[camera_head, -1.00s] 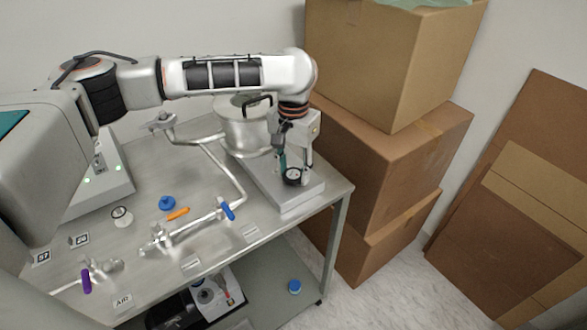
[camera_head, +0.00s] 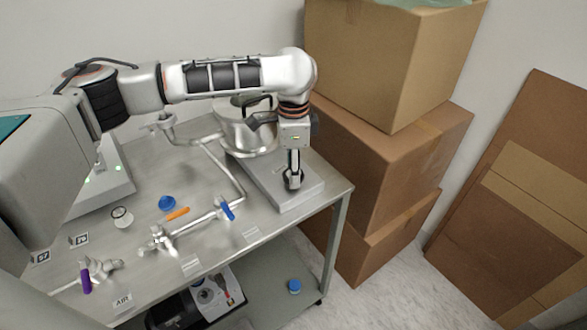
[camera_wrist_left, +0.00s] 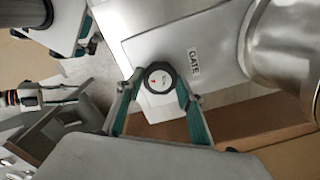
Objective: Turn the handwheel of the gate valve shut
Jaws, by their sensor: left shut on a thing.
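The gate valve's small dark round handwheel (camera_wrist_left: 158,78) has a white centre with a red mark. In the head view it (camera_head: 293,181) sits at the front right of a grey block, mostly hidden by my fingers. My left gripper (camera_head: 293,172) points down from above and is shut on the handwheel. In the left wrist view its two teal-lined fingers (camera_wrist_left: 159,88) touch opposite sides of the rim. A GATE label (camera_wrist_left: 194,62) lies on the plate beside it. Another gripper, likely my right one (camera_wrist_left: 82,36), shows at the upper left of the wrist view, its jaws unclear.
A metal vessel (camera_head: 243,128) stands just behind the handwheel. Pipes with a blue lever (camera_head: 227,209), an orange lever (camera_head: 178,214) and a purple lever (camera_head: 86,281) run over the steel table (camera_head: 215,250). Stacked cardboard boxes (camera_head: 385,165) stand close on the right.

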